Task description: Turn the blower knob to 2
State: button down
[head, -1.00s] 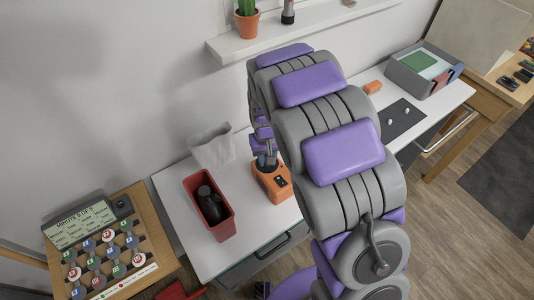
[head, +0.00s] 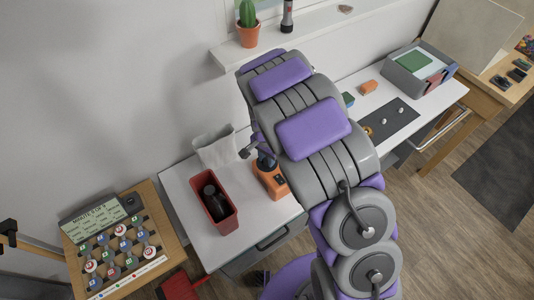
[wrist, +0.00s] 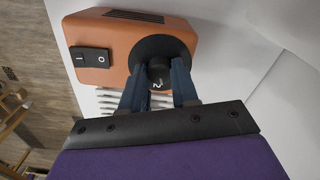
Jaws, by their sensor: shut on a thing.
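The blower is an orange box (head: 268,182) on the white table; in the wrist view its orange body (wrist: 90,28) carries a black and white rocker switch (wrist: 91,58). Its dark round knob (wrist: 157,68) sits on a black disc. My gripper (wrist: 158,82) has its dark blue fingers on both sides of the knob and is shut on it. A small white mark shows on the knob between the fingers; I cannot read it surely as a number. In the head view my gripper (head: 264,160) is at the box's top, partly hidden by my arm.
A red bin (head: 213,202) with a black thing inside stands left of the blower. A wall shelf (head: 275,42) holds a cactus pot (head: 248,33). A pegged board (head: 120,245) stands at the lower left.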

aim_at(266, 159)
jog(key=shift+m+p, duration=0.9)
jog(key=shift+m, duration=0.9)
jog(key=c, duration=0.8)
grip_release()
jog(key=shift+a, duration=0.15)
jog(key=shift+c, duration=0.2)
notch_tip(266, 159, up, 17)
jog(key=p, duration=0.1)
jog(key=shift+r, duration=0.1)
